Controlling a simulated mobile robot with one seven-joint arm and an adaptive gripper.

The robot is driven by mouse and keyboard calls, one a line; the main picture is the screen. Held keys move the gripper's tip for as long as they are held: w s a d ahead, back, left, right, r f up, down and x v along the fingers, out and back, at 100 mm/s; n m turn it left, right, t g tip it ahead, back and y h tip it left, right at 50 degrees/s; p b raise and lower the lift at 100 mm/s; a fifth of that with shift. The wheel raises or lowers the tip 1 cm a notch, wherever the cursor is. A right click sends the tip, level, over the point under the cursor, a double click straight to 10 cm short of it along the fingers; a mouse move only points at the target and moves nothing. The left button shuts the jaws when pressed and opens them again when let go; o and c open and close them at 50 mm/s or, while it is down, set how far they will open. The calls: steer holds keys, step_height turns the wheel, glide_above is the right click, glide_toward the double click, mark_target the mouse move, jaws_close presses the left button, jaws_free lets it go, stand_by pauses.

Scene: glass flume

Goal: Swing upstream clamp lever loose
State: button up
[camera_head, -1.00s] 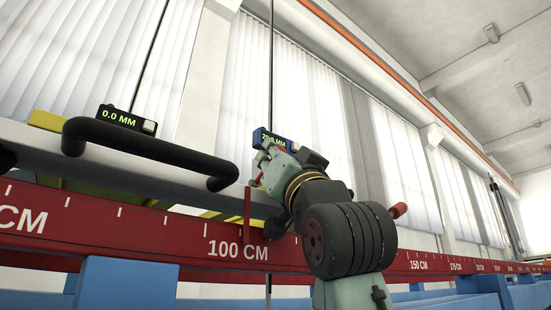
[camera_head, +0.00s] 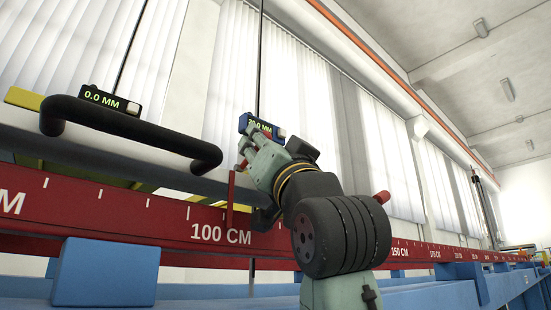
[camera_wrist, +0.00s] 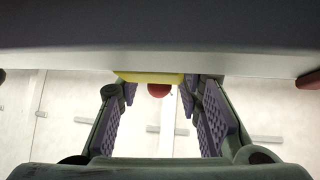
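My gripper (camera_head: 246,152) reaches up to the grey rail beside the blue gauge with a green readout (camera_head: 262,126). In the wrist view my gripper (camera_wrist: 156,92) is open, its two purple-padded fingers apart. A red rounded end (camera_wrist: 159,90) shows in the gap between the fingers, below a yellow piece; I cannot tell if either finger touches it. In the head view a thin red upright lever (camera_head: 231,200) stands just left of my gripper, above the 100 CM mark. A second red handle (camera_head: 382,197) shows right of my wrist. I cannot tell which lever is the upstream one.
A black bar handle (camera_head: 130,123) runs along the rail at left, near a 0.0 MM gauge (camera_head: 108,99). The red scale beam (camera_head: 120,215) crosses below. A blue block (camera_head: 105,272) stands in front. A grey rail (camera_wrist: 160,35) fills the wrist view's top.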

steer(key=v, duration=1)
